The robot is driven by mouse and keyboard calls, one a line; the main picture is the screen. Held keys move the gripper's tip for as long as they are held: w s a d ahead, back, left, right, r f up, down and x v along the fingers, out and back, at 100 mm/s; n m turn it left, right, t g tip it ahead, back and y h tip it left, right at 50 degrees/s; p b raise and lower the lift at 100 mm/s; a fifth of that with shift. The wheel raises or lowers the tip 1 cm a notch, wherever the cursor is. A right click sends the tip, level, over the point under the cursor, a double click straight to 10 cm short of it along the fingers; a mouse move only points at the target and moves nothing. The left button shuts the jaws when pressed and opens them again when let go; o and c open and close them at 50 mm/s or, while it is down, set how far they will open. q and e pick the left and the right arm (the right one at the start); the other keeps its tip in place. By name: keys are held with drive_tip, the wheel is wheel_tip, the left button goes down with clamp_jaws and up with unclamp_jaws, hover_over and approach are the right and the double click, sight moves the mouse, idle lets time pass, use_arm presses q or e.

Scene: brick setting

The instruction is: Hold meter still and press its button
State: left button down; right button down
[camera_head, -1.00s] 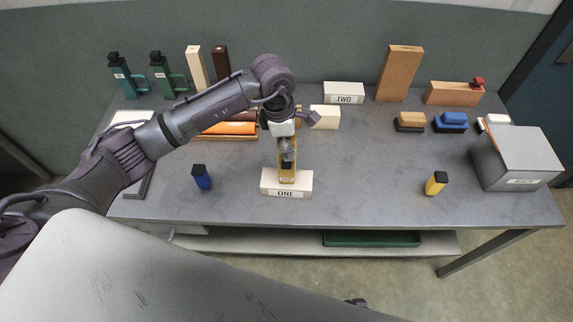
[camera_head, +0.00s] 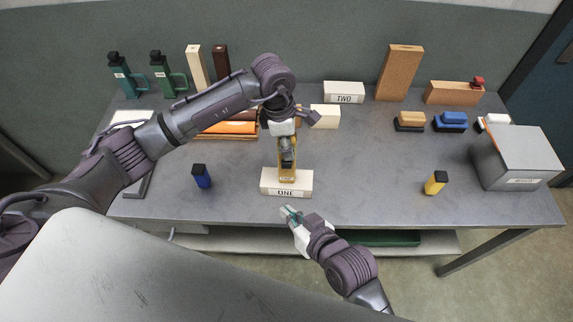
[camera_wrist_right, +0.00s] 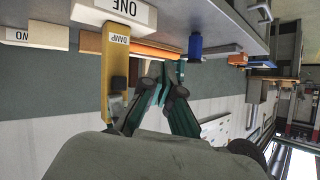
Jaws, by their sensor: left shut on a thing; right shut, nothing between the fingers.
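The meter (camera_head: 287,179) is a yellow upright body standing on the white block marked ONE (camera_head: 270,188). In the right wrist view the meter (camera_wrist_right: 107,75) shows a label reading DAMP and a black part on its side; I cannot tell whether that part is its button. My left gripper (camera_head: 287,160) is shut on the meter from above and hides its upper part. My right gripper (camera_head: 288,210) is shut and empty at the table's front edge, in front of block ONE and apart from the meter. Its teal fingers (camera_wrist_right: 160,80) also show in the right wrist view, beside the meter.
A blue bottle (camera_head: 202,178) stands left of block ONE, and a yellow bottle (camera_head: 435,184) stands far right. A grey box (camera_head: 515,160) is at the right end. Block TWO (camera_head: 344,92) stands at the back. The grey table (camera_head: 365,180) is clear between block ONE and the yellow bottle.

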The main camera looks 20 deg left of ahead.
sight(287, 165)
drive_tip(key=shift+s+a+r, duration=0.2)
drive_tip(key=shift+r, duration=0.4)
drive_tip(key=shift+w, duration=0.1)
drive_tip(key=w+a, duration=0.2)
drive_tip(key=w, duration=0.6)
drive_tip(key=shift+w+a, duration=0.2)
drive_tip(key=shift+a, duration=0.05)
drive_tip(key=shift+w, duration=0.15)
idle(1.0)
drive_tip(key=shift+w+a, duration=0.1)
drive_tip(key=shift+w, duration=0.15)
drive_tip(key=shift+w+a, duration=0.15)
drive_tip(key=shift+w, duration=0.3)
idle(0.7)
drive_tip(key=shift+s, duration=0.1)
drive_tip(key=shift+s+d, duration=0.3)
drive_tip(key=shift+s, duration=0.45)
